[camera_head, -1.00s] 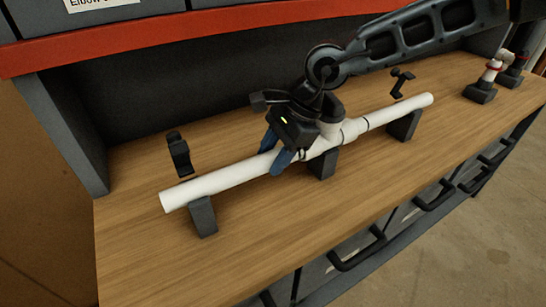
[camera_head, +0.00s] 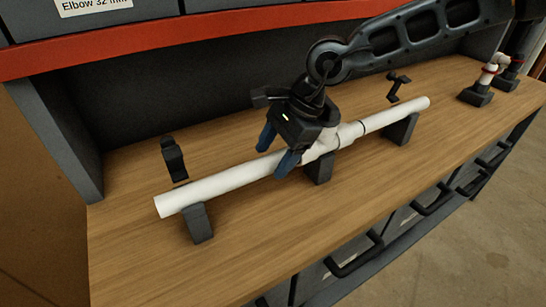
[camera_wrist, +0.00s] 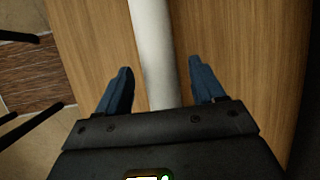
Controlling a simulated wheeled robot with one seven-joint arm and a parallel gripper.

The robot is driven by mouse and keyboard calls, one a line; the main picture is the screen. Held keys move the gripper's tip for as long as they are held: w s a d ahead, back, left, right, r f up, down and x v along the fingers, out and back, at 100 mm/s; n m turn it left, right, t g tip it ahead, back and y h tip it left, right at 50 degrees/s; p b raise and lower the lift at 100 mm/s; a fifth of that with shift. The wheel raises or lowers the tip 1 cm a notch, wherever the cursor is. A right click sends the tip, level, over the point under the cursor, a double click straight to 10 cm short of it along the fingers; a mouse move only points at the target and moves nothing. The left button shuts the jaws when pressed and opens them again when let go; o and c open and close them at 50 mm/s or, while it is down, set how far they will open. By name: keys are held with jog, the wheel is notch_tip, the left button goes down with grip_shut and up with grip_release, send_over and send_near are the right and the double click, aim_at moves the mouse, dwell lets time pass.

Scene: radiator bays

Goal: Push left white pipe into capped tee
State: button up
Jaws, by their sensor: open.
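The left white pipe (camera_head: 215,184) lies on a dark support block (camera_head: 199,223) and runs toward the tee (camera_head: 322,143), which sits on the middle block (camera_head: 319,168). My gripper hides the joint, so I cannot tell how far the pipe reaches into the tee. The tee's cap is also hidden. The right white pipe (camera_head: 395,116) continues from the tee's far side. My gripper (camera_head: 276,151) is above the left pipe near the tee, with blue fingers apart. In the wrist view the pipe (camera_wrist: 155,50) passes between the open fingers (camera_wrist: 160,88), with gaps on both sides.
A dark clamp-like piece (camera_head: 174,157) stands behind the left pipe, and another (camera_head: 398,86) stands behind the right pipe. A white and red fitting (camera_head: 488,75) is on a dark stand at the far right. The front of the wooden bench (camera_head: 270,235) is clear.

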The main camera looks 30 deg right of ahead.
jog(key=v, duration=0.6)
jog(key=shift+s+d+r+b, duration=0.1)
jog(key=shift+d+r+b, duration=0.15)
jog(key=shift+b, duration=0.15)
